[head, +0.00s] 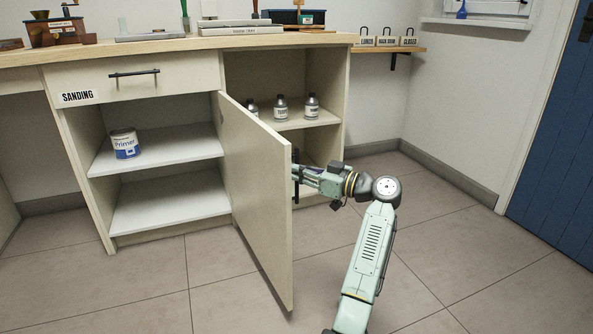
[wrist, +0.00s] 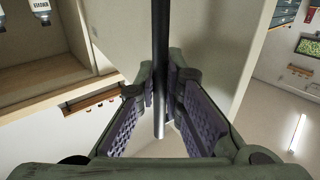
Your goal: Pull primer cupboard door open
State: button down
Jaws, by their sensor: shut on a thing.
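The primer cupboard door (head: 255,190) is a cream panel standing wide open, its free edge swung out over the floor. Behind it, the left cupboard shows a white and blue primer can (head: 125,144) on its upper shelf. The door's dark bar handle (head: 296,188) is on the panel's outer face. My gripper (head: 306,175) is at the right side of the door, shut on this handle. In the wrist view, the handle (wrist: 160,40) runs upright between the two purple-padded fingers. The door panel (wrist: 205,30) shows behind them.
A drawer labelled SANDING (head: 135,78) is shut above the cupboard. Several bottles (head: 281,108) stand in the open shelf bay right of the door. The worktop (head: 180,45) carries boxes and tools. Tiled floor (head: 240,305) in front is clear. A blue door (head: 555,140) is at far right.

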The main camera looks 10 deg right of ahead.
jog(key=shift+s+d+f, duration=0.1)
jog(key=shift+d+f, duration=0.1)
jog(key=shift+f, duration=0.35)
jog(key=c, duration=1.9)
grip_release()
jog(key=shift+d, duration=0.1)
jog(key=shift+o, duration=1.1)
jog(key=shift+r, duration=0.2)
jog(key=shift+a+r, duration=0.1)
jog(key=shift+a, duration=0.1)
jog(key=shift+d, duration=0.1)
jog(key=v, duration=1.2)
